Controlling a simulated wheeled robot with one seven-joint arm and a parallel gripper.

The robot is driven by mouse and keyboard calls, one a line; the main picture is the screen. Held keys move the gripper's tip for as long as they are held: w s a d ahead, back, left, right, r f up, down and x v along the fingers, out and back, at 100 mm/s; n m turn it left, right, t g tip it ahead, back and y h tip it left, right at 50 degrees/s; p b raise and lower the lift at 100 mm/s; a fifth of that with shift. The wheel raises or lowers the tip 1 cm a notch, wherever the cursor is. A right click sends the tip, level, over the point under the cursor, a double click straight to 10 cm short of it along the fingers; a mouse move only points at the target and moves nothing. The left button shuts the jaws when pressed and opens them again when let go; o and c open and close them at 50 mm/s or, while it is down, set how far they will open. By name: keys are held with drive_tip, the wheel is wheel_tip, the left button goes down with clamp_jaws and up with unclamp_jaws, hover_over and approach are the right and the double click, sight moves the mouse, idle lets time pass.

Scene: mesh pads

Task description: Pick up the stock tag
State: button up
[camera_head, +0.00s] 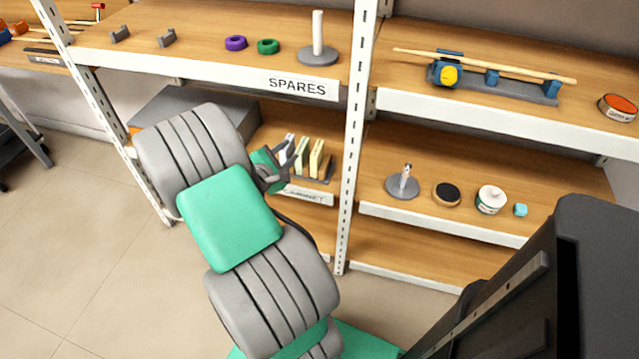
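No piece is plainly readable as the stock tag. Several thin, upright pale pieces (316,158), cream and whitish, stand side by side in a dark holder on the middle shelf, behind a front label that partly reads "CABINET". One whitish piece (289,142) is the leftmost, close to my gripper. My gripper (284,166), dark grey, is at the shelf's front, just left of these pieces. Its fingers are small and seen from behind my arm, so I cannot tell whether they are open or touch a piece. My arm hides part of the shelf to the left.
The upper shelf, labelled SPARES (298,88), lies above my gripper. A white shelf post (352,140) stands to the right. A grey box (165,110) is on the left behind my arm. A spindle (403,184), jar (491,200) and round pad (446,193) sit on the right shelf.

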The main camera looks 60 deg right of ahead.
sight(320, 145)
drive_tip(key=s+d+f+n+h+b, duration=0.1)
drive_tip(key=f+n, duration=0.1)
drive_tip(key=n, duration=0.1)
drive_tip(key=s+d+f+n+h+b, duration=0.1)
drive_tip(key=s+f+n, duration=0.1)
drive_tip(key=f, duration=0.1)
drive_tip(key=s+d+f+n+t+h+b, duration=0.1)
drive_tip(key=f+n, duration=0.2)
drive_tip(key=shift+s+d+n, duration=0.15)
drive_tip(key=shift+s+n, duration=0.15)
drive_tip(key=shift+s+d+f+n+t, duration=0.1)
drive_tip(key=shift+f+n+t, duration=0.25)
drive_tip(key=shift+n, duration=0.65)
drive_tip(key=d, duration=0.3)
drive_tip(key=w+d, duration=0.1)
drive_tip(key=d, duration=0.3)
drive_tip(key=w+d, duration=0.1)
drive_tip(key=d, duration=0.3)
drive_tip(key=shift+d+r, duration=0.25)
drive_tip(key=shift+c, duration=0.4)
clamp_jaws()
